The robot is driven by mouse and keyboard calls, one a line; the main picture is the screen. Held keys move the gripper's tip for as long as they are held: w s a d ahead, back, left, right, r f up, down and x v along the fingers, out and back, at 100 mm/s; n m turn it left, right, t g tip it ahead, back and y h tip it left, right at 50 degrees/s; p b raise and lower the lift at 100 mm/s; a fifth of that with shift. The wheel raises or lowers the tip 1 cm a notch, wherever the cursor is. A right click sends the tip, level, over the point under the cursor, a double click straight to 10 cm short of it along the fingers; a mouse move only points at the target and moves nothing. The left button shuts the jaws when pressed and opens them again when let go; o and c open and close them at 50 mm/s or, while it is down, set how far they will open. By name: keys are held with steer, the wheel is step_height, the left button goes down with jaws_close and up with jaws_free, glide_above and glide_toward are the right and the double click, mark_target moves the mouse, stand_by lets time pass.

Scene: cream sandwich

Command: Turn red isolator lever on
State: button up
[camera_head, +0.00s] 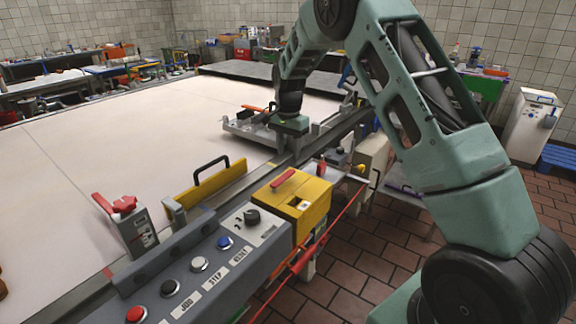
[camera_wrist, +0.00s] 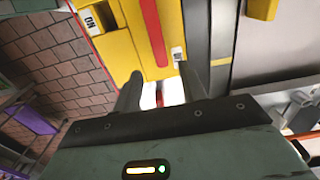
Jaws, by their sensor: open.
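A yellow isolator box (camera_head: 300,207) stands on the near edge of the machine, with a red lever (camera_head: 283,178) lying flat along its top. In the wrist view the yellow box (camera_wrist: 115,45) fills the upper middle. Its red lever (camera_wrist: 153,30) runs down toward the gap between my fingers, and an ON label (camera_wrist: 91,22) shows at the upper left. My gripper (camera_wrist: 160,74) is open with nothing between its fingertips. In the head view my gripper (camera_head: 290,126) is farther along the machine edge than the box; its fingertips are not clear there.
A grey panel (camera_head: 200,270) with several buttons and a knob is beside the box. A second red handle (camera_head: 117,203) sits on a small grey box. A yellow bracket (camera_head: 205,183) with a black handle stands behind. A red cable (camera_head: 325,236) runs along the front edge.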

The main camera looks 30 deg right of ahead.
mark_target(288, 173)
step_height(288, 173, down, 7)
steer(key=shift+r+p, duration=0.15)
steer(key=shift+p, duration=0.35)
jaws_close()
